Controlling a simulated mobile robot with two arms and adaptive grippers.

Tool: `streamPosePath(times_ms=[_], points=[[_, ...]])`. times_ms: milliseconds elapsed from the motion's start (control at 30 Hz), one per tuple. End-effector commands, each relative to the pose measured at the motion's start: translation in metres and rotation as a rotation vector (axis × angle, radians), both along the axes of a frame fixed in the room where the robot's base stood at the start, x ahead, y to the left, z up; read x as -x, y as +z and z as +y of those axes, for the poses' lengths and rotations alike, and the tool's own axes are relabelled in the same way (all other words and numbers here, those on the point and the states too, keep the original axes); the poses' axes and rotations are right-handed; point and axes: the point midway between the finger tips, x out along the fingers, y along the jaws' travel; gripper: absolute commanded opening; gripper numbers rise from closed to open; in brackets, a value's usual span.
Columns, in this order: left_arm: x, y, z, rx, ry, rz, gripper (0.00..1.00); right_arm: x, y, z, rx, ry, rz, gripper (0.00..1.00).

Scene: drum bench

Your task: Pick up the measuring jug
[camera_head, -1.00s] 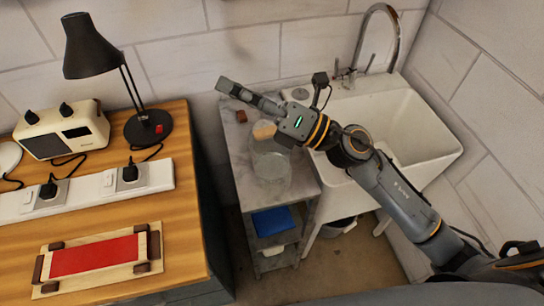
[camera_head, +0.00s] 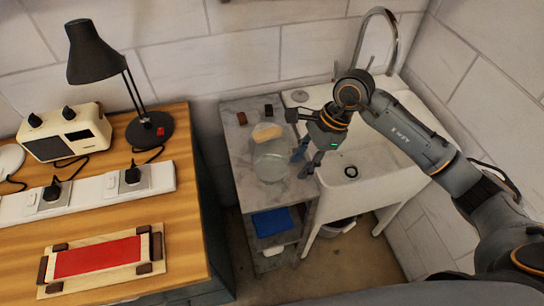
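The measuring jug seems to be the clear glass vessel (camera_head: 271,162) on the grey stone-topped stand between the wooden bench and the sink. It stands upright, and its see-through walls make its outline faint. My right gripper (camera_head: 300,168) is just to the right of it, fingers pointing down and left. The two fingers are apart with nothing between them. I cannot tell whether a finger touches the glass. My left gripper is not in view.
A tan block (camera_head: 267,132) shows at the jug's far side. Two small dark blocks, one reddish (camera_head: 241,118) and one black (camera_head: 268,110), lie behind. The white sink (camera_head: 385,165) is right; the wooden bench (camera_head: 190,235) with a black lamp (camera_head: 92,55) is left.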

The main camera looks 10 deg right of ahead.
Motion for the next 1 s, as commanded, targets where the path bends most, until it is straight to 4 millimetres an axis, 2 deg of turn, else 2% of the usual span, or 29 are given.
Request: streamPosePath(times_ms=[133,367,700,967,1000], points=[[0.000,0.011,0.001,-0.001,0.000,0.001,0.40,0.001,-0.021,0.010,-0.003,-0.001,0.004,0.36],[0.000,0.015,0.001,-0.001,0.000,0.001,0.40,0.001,-0.038,0.017,-0.004,0.000,0.003,0.36],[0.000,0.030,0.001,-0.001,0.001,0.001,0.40,0.001,-0.080,0.035,-0.004,-0.002,0.001,0.36],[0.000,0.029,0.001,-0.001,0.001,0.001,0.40,0.001,-0.085,0.036,-0.003,0.000,-0.001,0.36],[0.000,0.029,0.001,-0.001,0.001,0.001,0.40,0.001,-0.085,0.036,-0.003,0.000,-0.001,0.32]])
